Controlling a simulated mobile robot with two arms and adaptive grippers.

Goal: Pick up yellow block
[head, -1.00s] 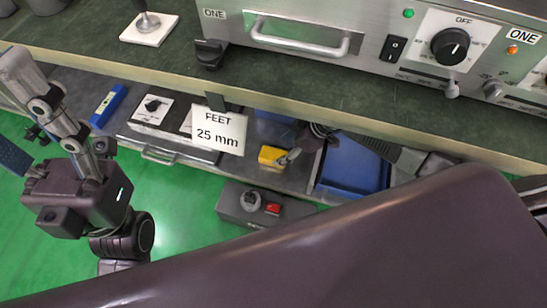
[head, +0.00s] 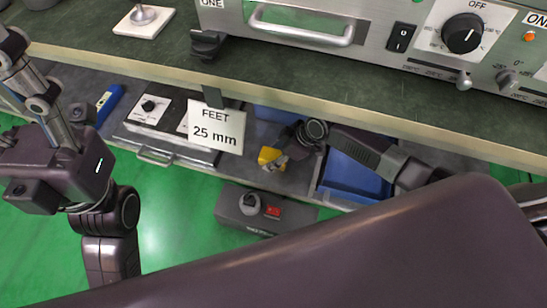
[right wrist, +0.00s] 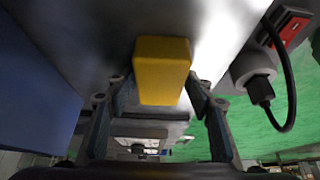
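The yellow block (head: 269,156) lies on the lower shelf under the counter in the head view, left of a blue bin. My right gripper (head: 279,163) is at the block and partly covers its right side. In the right wrist view the yellow block (right wrist: 162,70) sits between the two fingers of the right gripper (right wrist: 163,95). The fingers are apart, with a visible gap on the right side; contact on the left cannot be told. My left gripper (head: 35,110) is at the left edge of the head view, partly cut off, and I see nothing held in it.
A blue bin (head: 352,178) stands right of the block. A sign reading 25 mm (head: 216,127) hangs from the counter edge (head: 150,72) above. A grey box with a red switch (head: 240,211) is on the green floor in front. The counter overhangs the shelf.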

